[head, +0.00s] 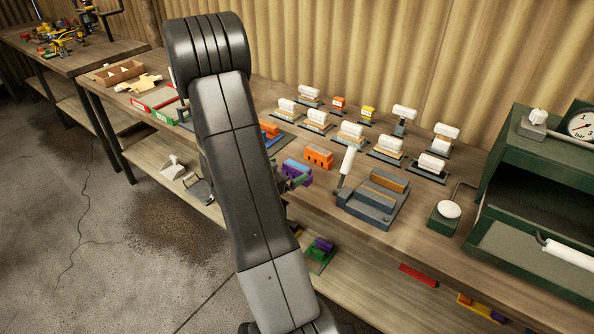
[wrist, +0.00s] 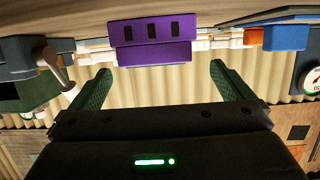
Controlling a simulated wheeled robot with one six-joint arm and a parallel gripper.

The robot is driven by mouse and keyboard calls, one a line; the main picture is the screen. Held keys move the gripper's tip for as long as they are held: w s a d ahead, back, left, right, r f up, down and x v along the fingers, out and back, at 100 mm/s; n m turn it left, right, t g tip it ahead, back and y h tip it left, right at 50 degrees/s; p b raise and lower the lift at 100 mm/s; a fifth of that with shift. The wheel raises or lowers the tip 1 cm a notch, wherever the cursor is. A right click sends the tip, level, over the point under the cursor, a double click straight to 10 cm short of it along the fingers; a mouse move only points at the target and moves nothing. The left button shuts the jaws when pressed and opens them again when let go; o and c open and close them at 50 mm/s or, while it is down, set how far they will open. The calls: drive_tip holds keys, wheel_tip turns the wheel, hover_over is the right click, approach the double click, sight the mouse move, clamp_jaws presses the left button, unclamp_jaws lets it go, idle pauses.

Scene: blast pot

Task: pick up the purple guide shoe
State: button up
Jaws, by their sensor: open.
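The purple guide shoe (head: 298,171) sits on the bench beside an orange block, partly hidden by my arm. In the wrist view, which appears upside down, the purple guide shoe (wrist: 158,51) is a block with several dark slots along one side. My gripper (wrist: 160,82) is open and empty there. Its two green fingers are spread wide, and the shoe lies ahead of them, roughly centred between them, with no contact visible. In the head view my gripper is mostly hidden behind my arm; a bit of green finger (head: 298,182) shows next to the shoe.
An orange block (head: 319,157) stands close right of the shoe. A grey fixture with a white-handled lever (head: 374,202) is further right. Several white-topped parts (head: 351,132) stand behind. An orange and blue piece (head: 269,130) lies left. A green cabinet (head: 536,160) stands far right.

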sight(296, 166)
drive_tip(key=x, duration=0.3)
drive_tip(key=p+x, duration=0.1)
drive_tip(key=x, duration=0.3)
drive_tip(key=shift+s+d, duration=0.1)
drive_tip(key=shift+d, duration=0.25)
drive_tip(key=shift+c, duration=0.4)
drive_tip(key=c, duration=1.2)
drive_tip(key=shift+r, duration=0.1)
